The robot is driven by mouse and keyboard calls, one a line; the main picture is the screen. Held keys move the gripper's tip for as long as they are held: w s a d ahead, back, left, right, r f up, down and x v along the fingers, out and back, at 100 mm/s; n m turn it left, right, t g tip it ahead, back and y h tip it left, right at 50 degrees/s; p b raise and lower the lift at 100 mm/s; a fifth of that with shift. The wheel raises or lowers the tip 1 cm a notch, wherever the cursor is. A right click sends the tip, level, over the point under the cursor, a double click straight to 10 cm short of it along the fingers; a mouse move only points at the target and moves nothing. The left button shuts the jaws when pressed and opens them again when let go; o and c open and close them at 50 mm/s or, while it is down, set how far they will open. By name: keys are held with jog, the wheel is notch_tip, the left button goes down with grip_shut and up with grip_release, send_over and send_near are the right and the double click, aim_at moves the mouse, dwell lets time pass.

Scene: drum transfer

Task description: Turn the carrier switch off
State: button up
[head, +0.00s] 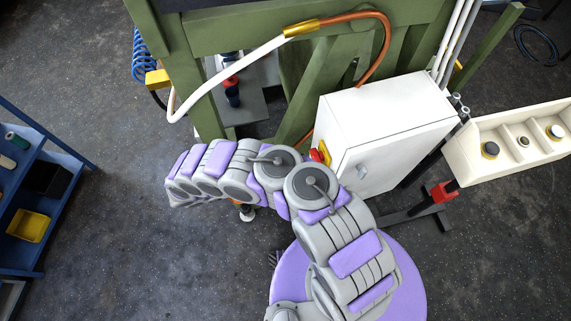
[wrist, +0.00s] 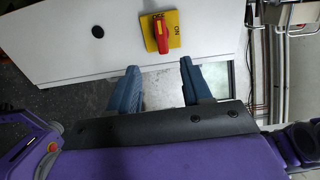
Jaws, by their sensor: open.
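The carrier switch is a red knob on a yellow plate (wrist: 160,32) with OFF and ON markings, on a white panel. In the wrist view its handle runs roughly up and down the picture, towards the OFF marking at the top; I cannot tell its exact setting. In the head view the switch (head: 320,155) shows small on the cabinet's left side, partly behind my arm. My gripper (wrist: 160,73) is open and empty, its two blue-grey fingers apart just below the switch in the wrist view. No contact with the switch shows. The fingers cannot be made out in the head view.
The white cabinet (head: 385,125) stands beside a green frame (head: 240,35) with a white and copper pipe. A cream tray (head: 515,140) with compartments is at right. A blue shelf (head: 60,165) stands at far left. Open floor (head: 120,235) lies left of my arm.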

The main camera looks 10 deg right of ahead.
jog(key=shift+b+v, duration=0.3)
jog(key=shift+v, duration=1.55)
